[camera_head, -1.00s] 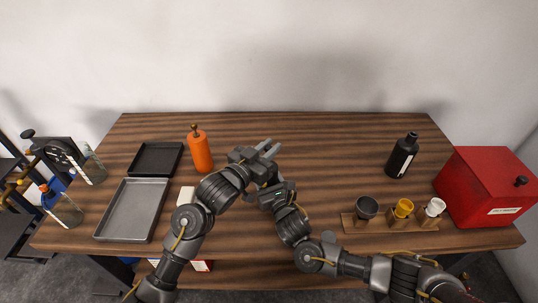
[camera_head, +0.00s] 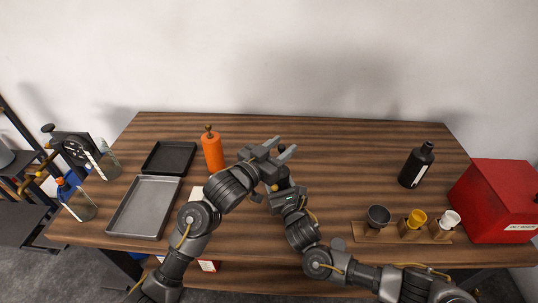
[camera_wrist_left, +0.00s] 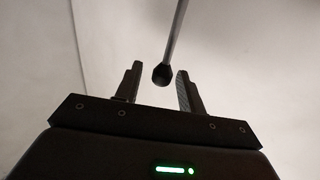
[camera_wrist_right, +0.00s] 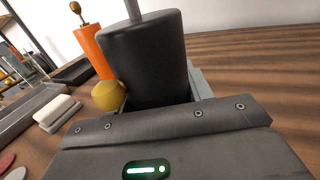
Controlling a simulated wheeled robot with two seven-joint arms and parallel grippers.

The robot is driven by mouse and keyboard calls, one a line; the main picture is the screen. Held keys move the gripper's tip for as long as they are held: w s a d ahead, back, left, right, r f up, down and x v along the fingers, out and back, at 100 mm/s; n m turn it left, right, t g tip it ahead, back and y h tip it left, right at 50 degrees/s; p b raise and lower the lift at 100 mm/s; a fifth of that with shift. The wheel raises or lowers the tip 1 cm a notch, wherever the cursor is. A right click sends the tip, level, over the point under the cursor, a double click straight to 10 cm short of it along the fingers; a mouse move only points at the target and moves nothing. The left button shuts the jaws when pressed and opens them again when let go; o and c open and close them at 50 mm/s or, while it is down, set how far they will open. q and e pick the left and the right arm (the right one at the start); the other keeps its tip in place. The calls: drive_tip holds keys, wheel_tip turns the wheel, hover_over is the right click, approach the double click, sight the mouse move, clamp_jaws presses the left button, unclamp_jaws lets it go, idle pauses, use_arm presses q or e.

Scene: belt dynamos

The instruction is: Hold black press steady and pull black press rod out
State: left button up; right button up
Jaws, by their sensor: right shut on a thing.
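The black press (camera_wrist_right: 145,60) is a thick black cylinder with a grey rod (camera_wrist_right: 150,6) rising from its top in the right wrist view. My right gripper (camera_wrist_right: 152,100) is shut on its lower part. In the head view the press (camera_head: 283,175) is mostly hidden behind my left gripper (camera_head: 283,148), which is open above it. In the left wrist view the rod (camera_wrist_left: 175,35) ends in a black knob (camera_wrist_left: 162,74). The knob appears between the open fingers of my left gripper (camera_wrist_left: 157,88), with gaps on both sides. A yellow ball (camera_wrist_right: 108,95) sits against the press's side.
An orange press (camera_head: 213,153), a black tray (camera_head: 169,157) and a grey tray (camera_head: 145,208) are on the left. A black bottle (camera_head: 416,166), a wooden rack (camera_head: 388,236) with cups and a red box (camera_head: 500,200) are on the right. The table's back middle is clear.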

use_arm(q)
drive_tip(key=v, duration=1.1)
drive_tip(key=shift+s, duration=0.2)
use_arm(e)
drive_tip(key=shift+f, duration=0.2)
use_arm(q)
drive_tip(key=shift+w, duration=0.1)
use_arm(e)
drive_tip(key=o, duration=1.6)
drive_tip(key=shift+r, duration=0.1)
